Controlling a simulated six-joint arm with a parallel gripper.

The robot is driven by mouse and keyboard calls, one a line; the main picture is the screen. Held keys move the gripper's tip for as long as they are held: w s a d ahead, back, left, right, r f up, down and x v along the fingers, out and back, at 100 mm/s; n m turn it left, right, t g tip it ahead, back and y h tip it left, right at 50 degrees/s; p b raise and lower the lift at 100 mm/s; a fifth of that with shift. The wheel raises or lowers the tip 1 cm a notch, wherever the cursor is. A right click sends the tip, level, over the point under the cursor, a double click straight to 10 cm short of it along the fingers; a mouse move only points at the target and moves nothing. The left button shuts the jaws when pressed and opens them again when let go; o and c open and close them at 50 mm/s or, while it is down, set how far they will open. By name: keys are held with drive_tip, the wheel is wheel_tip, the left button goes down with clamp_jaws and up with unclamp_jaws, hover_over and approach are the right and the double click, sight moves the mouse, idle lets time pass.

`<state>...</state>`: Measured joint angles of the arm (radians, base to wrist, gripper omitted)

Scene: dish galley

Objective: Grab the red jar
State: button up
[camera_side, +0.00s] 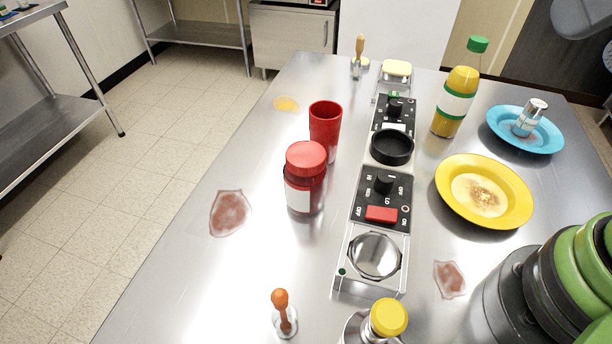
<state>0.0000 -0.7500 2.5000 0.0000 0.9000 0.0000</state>
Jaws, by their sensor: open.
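The red jar (305,178) stands upright on the steel table, left of the row of control units. It has a red lid and a white label on its side. A red cup (325,131) stands just behind it and is partly hidden by the jar's lid. My gripper is not in view, and nothing is seen touching the jar.
Black control panels (382,199) run along the table's middle. A yellow bottle (455,101), yellow plate (484,191) and blue plate (525,130) are right. An orange-topped shaker (283,313) and yellow-capped container (388,317) stand in front. Table left of the jar is mostly free.

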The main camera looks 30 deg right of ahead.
drive_tip(key=n+g+h, duration=0.2)
drive_tip(key=n+g, duration=0.1)
drive_tip(key=g, duration=0.2)
hover_over(309, 153)
drive_tip(key=s+d, duration=0.1)
drive_tip(key=d, duration=0.1)
drive_tip(key=f, duration=1.3)
drive_tip(key=shift+s+a+f, duration=0.1)
drive_tip(key=shift+s+a, duration=0.1)
drive_tip(key=shift+a, duration=0.05)
drive_tip(key=shift+g, duration=0.3)
drive_tip(key=f, duration=0.2)
drive_tip(key=a+f, duration=0.1)
drive_tip(key=f, duration=0.1)
drive_tip(key=w+f, duration=0.1)
drive_tip(key=f, duration=0.1)
drive_tip(key=shift+a+f, duration=0.25)
drive_tip(key=shift+f, duration=0.1)
drive_tip(key=shift+w+a+f, duration=0.1)
drive_tip(key=shift+w+f, duration=0.1)
drive_tip(key=shift+f, duration=1.2)
drive_tip(key=shift+w+a+f, duration=0.1)
drive_tip(key=shift+w+f, duration=0.1)
drive_tip(key=shift+f, duration=1.15)
drive_tip(key=c, duration=1.2)
